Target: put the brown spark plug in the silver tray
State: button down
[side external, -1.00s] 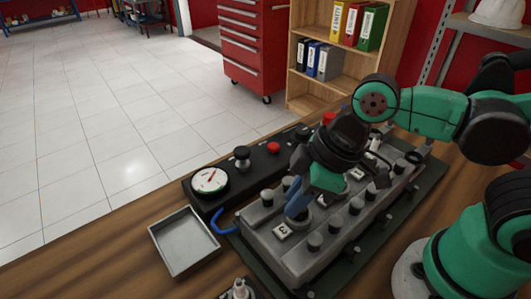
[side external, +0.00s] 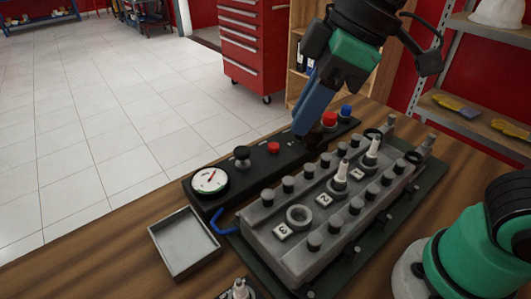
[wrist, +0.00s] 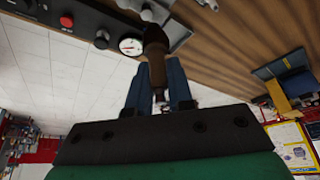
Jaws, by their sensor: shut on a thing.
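My gripper (side external: 310,128) is raised above the black control panel, beside the engine head, with its blue fingers pointing down. It is shut on the brown spark plug (wrist: 155,42), which sticks out beyond the fingertips in the wrist view. In the side view the plug (side external: 314,138) is a dark brown shape at the fingertips, partly hidden by them. The silver tray (side external: 185,243) lies on the wooden bench at lower left, apart from the gripper. It is empty.
The grey engine head (side external: 290,250) has an open round hole (side external: 299,217) at number 3 and white plugs by the other labels. The black control panel (side external: 222,200) carries a gauge and knobs. Another plug (side external: 240,290) stands at the bottom edge. A blue hose (side external: 222,225) lies near the tray.

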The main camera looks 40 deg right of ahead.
notch_tip(320, 180, up, 9)
dwell(0.8)
jog(key=w+a+f+n+g+y, duration=0.1)
jog(key=w+a+f+n, duration=0.2)
jog(key=w+a+f, duration=0.3)
jog(key=w+a+f+n+g, duration=0.1)
jog(key=w+a+f+n, duration=0.25)
jog(key=w+a, duration=0.4)
jog(key=f, duration=0.5)
jog(key=s+f, duration=0.1)
jog(key=f, duration=0.4)
jog(key=a+f, duration=0.1)
jog(key=f, duration=0.5)
jog(key=shift+s+a, duration=0.1)
jog(key=shift+s, duration=0.3)
jog(key=shift+f, duration=2.15)
jog(key=shift+f, duration=0.1)
